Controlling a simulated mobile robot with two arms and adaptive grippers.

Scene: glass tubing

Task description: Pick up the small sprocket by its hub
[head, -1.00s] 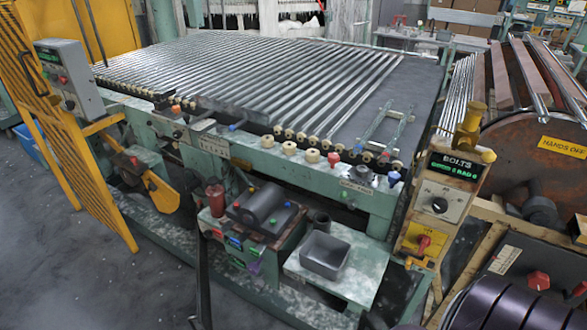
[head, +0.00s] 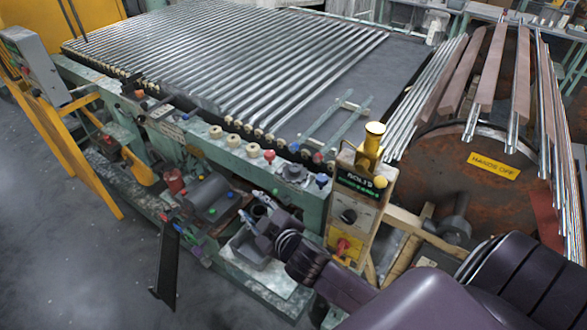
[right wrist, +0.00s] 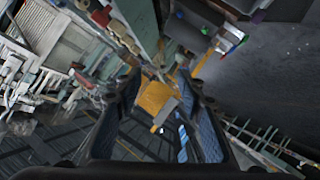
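A small grey round piece (head: 293,172), which looks like the small sprocket, lies on the front ledge of the green machine in the head view. Its teeth and hub are too small to make out. My right gripper (head: 247,205) is in front of and below it to the left, over the green side shelf and apart from the piece. In the right wrist view my right gripper (right wrist: 158,105) has its two fingers wide apart with nothing between them. I cannot pick out the sprocket in that view. My left gripper is not in view.
A grey bin (head: 247,250) sits under my right gripper, partly hidden. The BOLTS control post (head: 352,215) stands close on the right. Knobs flank the piece on the ledge.

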